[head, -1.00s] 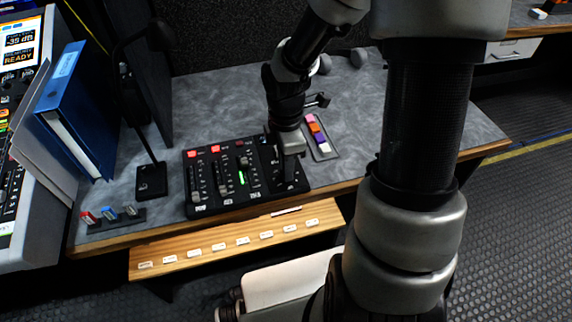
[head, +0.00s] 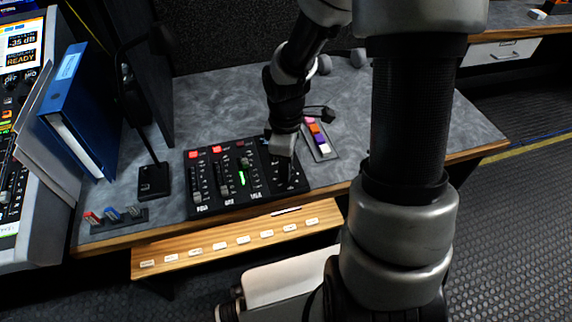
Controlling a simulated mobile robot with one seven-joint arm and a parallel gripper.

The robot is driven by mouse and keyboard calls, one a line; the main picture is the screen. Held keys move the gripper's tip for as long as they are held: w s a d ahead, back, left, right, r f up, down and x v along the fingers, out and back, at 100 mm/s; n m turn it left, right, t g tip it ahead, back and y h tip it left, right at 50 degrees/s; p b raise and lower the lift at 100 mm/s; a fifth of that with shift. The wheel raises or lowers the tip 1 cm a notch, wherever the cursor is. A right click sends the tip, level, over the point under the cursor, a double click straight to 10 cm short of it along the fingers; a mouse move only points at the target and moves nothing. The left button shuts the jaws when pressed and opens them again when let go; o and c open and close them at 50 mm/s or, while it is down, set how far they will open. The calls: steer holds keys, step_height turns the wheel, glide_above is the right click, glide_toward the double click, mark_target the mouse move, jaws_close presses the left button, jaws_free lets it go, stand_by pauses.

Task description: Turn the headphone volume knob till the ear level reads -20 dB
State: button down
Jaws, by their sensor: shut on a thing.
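The black control panel (head: 235,205) with slider faders lies on the grey desk. My gripper (head: 287,178) points down onto the panel's right section and is shut on the headphone volume knob, which the fingers mostly hide. The screen (head: 22,42) at the far left shows "-35 dB" above "READY". Whether this is the ear level is too small to read.
A desk microphone (head: 153,178) and a blue binder (head: 68,105) stand left of the panel. A tray of coloured blocks (head: 320,142) lies just right of my gripper. A wooden strip with white labels (head: 240,240) runs along the front. The desk's right part is clear.

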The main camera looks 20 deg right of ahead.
stand_by(0.3)
steer(key=c, duration=1.6)
jaws_free()
steer(key=shift+r, duration=0.1)
step_height(320, 180, up, 17)
steer(key=p, duration=0.5)
steer(key=shift+r+p, duration=0.15)
steer(key=shift+p, duration=0.2)
